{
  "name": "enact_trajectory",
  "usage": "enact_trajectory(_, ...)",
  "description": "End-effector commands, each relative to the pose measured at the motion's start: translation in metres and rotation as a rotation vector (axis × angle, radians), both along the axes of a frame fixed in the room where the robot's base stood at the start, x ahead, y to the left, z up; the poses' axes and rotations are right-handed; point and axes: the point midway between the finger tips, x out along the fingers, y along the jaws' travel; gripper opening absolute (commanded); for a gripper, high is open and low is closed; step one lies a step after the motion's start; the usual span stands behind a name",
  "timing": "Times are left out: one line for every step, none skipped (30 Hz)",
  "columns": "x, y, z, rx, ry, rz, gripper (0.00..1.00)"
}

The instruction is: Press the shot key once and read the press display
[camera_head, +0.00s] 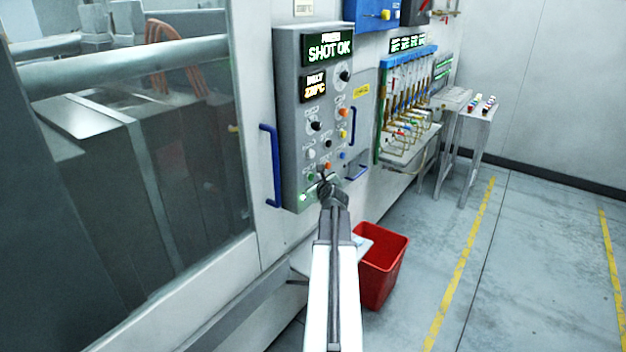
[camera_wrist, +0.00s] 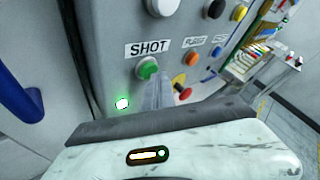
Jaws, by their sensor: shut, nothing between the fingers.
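The press display (camera_head: 328,49) at the top of the grey control panel reads "SHOT OK" in green-white letters under a small line that looks like "PRESS". The shot key (camera_wrist: 147,67) is a green round button under the "SHOT" label (camera_wrist: 148,47) in the wrist view. It also shows low on the panel in the head view (camera_head: 310,178). My gripper (camera_wrist: 158,78) is shut and empty, its tip at the lower right edge of the green key. I cannot tell whether it touches. In the head view my gripper (camera_head: 325,180) is at the panel's lower part.
A green-white lamp (camera_wrist: 123,104) glows below the key. A red and yellow button (camera_wrist: 180,86) and an orange button (camera_wrist: 185,61) sit close to the right. A smaller display (camera_head: 314,86) shows a melt temperature. A blue handle (camera_head: 271,166) juts out left; a red bin (camera_head: 382,265) stands below.

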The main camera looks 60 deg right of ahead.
Motion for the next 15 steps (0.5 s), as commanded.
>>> enact_trajectory(-0.003, 0.0, 0.0, 0.001, -0.001, 0.0, 0.0)
enact_trajectory(-0.004, 0.001, 0.0, 0.001, -0.001, 0.0, 0.0)
enact_trajectory(-0.007, 0.001, 0.0, 0.001, -0.001, -0.001, 0.0)
enact_trajectory(-0.008, 0.001, 0.0, 0.001, -0.001, -0.001, 0.0)
enact_trajectory(-0.01, 0.001, 0.0, 0.001, -0.001, 0.0, 0.0)
enact_trajectory(-0.013, 0.001, 0.0, 0.0, 0.0, 0.0, 0.0)
enact_trajectory(-0.014, 0.001, 0.0, 0.001, 0.0, -0.001, 0.0)
enact_trajectory(-0.015, 0.0, 0.0, 0.001, 0.0, -0.001, 0.0)
enact_trajectory(-0.016, 0.0, 0.0, 0.001, -0.001, 0.0, 0.0)
enact_trajectory(-0.016, 0.0, 0.0, 0.001, -0.001, 0.0, 0.0)
enact_trajectory(-0.015, 0.0, 0.0, 0.001, -0.001, 0.001, 0.0)
enact_trajectory(-0.015, 0.0, 0.0, 0.001, -0.001, 0.001, 0.0)
enact_trajectory(-0.015, 0.0, 0.0, 0.001, -0.001, 0.0, 0.0)
enact_trajectory(-0.015, 0.0, 0.0, 0.0, 0.0, 0.0, 0.0)
enact_trajectory(-0.015, 0.0, 0.0, 0.0, 0.0, 0.0, 0.0)
